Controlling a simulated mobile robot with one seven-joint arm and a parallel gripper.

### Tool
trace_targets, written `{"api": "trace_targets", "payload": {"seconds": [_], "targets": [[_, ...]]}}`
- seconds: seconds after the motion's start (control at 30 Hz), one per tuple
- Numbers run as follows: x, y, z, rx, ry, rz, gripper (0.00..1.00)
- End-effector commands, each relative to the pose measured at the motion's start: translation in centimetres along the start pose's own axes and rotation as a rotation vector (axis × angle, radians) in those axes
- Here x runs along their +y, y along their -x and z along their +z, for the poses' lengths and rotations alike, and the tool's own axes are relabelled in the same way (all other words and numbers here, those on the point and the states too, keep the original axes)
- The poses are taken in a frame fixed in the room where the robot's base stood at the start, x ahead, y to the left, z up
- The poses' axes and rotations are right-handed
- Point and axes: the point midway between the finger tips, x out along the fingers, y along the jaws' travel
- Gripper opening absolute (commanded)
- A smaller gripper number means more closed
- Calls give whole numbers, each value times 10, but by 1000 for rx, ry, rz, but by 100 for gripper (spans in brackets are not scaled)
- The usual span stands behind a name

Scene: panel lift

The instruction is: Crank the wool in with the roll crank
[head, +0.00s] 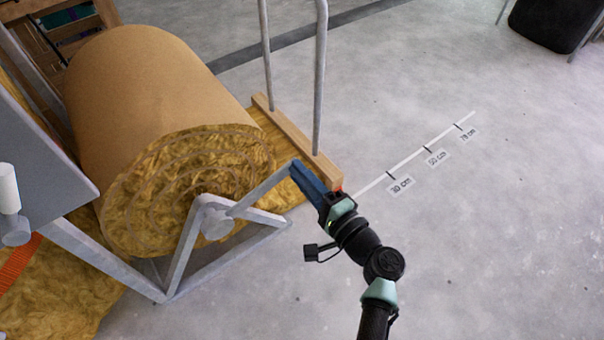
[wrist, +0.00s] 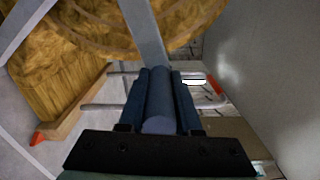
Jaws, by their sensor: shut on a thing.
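The roll of yellow wool in brown paper (head: 150,85) lies on a grey metal stand at the left of the head view. The roll crank (head: 262,190) is a grey arm running from the hub (head: 217,222) up and right to a blue handle. My gripper (head: 310,180) is shut on this handle. In the wrist view the handle (wrist: 160,105) lies lengthwise between my fingers, and the crank arm (wrist: 143,35) runs up from it to the roll. A flat strip of wool (head: 280,150) shows on the floor behind the roll, ending at a wooden bar (head: 295,140).
The wooden bar carries an upright grey metal hoop (head: 320,80) and a red tip near my gripper. A white floor scale (head: 415,155) reads 30, 50 and 70 cm. More wool (head: 65,290) lies at lower left. A dark bin (head: 552,22) stands far right.

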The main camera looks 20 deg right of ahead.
Motion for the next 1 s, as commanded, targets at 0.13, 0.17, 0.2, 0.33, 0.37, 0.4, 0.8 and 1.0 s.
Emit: {"api": "trace_targets", "payload": {"seconds": [0.13, 0.17, 0.2, 0.33, 0.37, 0.4, 0.8, 1.0], "targets": [[1, 1, 0, 2, 0, 2, 56], [1, 0, 0, 1, 0, 2, 61], [1, 0, 0, 1, 0, 2, 62], [0, 0, 0, 0, 1, 1, 62], [0, 0, 0, 0, 1, 1, 62], [0, 0, 0, 0, 1, 1, 62], [-4, 52, 0, 4, -2, 3, 62], [-3, 96, 0, 5, -2, 3, 62]]}}
